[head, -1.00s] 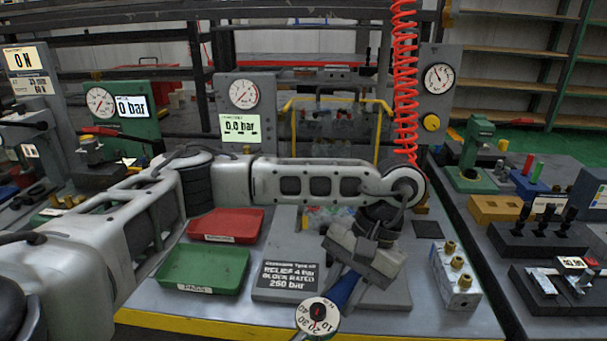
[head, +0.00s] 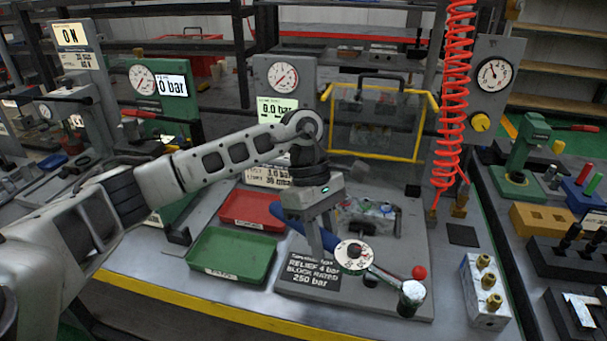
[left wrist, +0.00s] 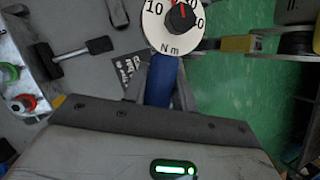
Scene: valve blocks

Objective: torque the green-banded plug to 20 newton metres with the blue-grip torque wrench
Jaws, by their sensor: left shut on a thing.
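My left gripper (head: 322,238) is shut on the blue grip (head: 296,226) of the torque wrench, above the work plate. The wrench's white dial (head: 354,254) faces up, and its shaft runs right and down to a grey cylindrical head (head: 411,294). In the left wrist view the dial (left wrist: 172,22) reads "N m" and the blue grip (left wrist: 161,80) lies between the fingers. The valve block (head: 372,212) is behind the gripper, partly hidden; it also shows at the left wrist view's left edge, with red and green rings (left wrist: 29,118). My right gripper is out of view.
A red tray (head: 250,211) and a green tray (head: 232,256) lie left of the sign plate (head: 310,270). A block with brass fittings (head: 486,292) stands right. A red coiled hose (head: 455,100) hangs behind. A yellow-framed clear guard (head: 378,120) stands at the back.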

